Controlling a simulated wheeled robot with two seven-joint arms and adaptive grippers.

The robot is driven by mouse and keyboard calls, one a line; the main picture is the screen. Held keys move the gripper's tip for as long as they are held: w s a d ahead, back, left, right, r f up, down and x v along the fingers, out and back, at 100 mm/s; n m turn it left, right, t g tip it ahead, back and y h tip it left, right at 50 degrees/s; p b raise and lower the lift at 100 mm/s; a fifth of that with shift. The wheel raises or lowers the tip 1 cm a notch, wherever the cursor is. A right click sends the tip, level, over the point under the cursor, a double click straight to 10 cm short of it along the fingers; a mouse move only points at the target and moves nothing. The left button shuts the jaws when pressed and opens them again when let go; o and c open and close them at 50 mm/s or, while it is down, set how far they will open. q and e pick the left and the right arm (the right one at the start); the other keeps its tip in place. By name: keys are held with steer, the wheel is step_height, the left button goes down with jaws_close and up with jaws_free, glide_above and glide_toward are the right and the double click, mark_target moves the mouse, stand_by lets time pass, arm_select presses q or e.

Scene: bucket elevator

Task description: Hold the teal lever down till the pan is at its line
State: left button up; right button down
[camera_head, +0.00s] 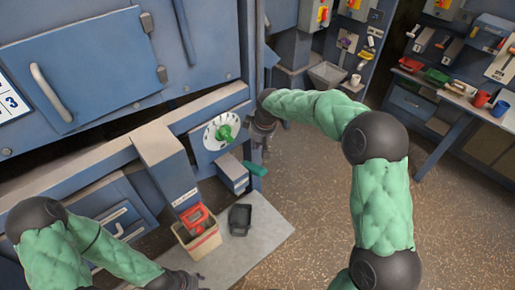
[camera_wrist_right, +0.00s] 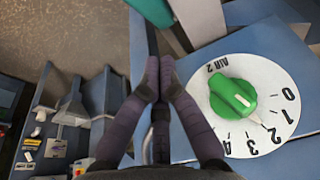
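The teal lever (camera_head: 255,168) sticks out from a small blue box low on the machine, below the dial. In the right wrist view a teal piece, apparently the lever (camera_wrist_right: 154,10), shows at the top edge, beyond the fingertips. My right gripper (camera_head: 261,135) is beside the dial, above the lever and apart from it. Its fingertips (camera_wrist_right: 159,68) are together with nothing between them. A dark pan-like tray (camera_head: 240,219) lies on the grey floor plate; I cannot tell whether it is the task's pan, and I see no line. My left gripper (camera_head: 184,282) is low at the bottom edge, its fingers unclear.
A white dial with a green knob (camera_head: 224,133) is close to my right gripper; the knob (camera_wrist_right: 233,97) is large in the wrist view. A tan bin (camera_head: 203,245) with a red item stands under a chute. Benches with tools (camera_head: 460,85) are at the right. Open floor lies between.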

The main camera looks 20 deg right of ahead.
steer(key=b, duration=0.2)
glide_above(255, 168)
steer(key=x, duration=0.5)
steer(key=s+x, duration=0.1)
steer(key=x, duration=0.2)
steer(key=shift+d+f, duration=0.15)
steer(key=shift+d, duration=0.05)
steer(key=shift+s+d+f, duration=0.25)
steer(key=shift+s+f, duration=0.4)
steer(key=shift+f, duration=0.3)
steer(key=shift+s+d+f+b, duration=0.1)
steer(key=shift+s+f+b, duration=0.2)
steer(key=shift+f+b, duration=0.15)
steer(key=shift+f, duration=0.1)
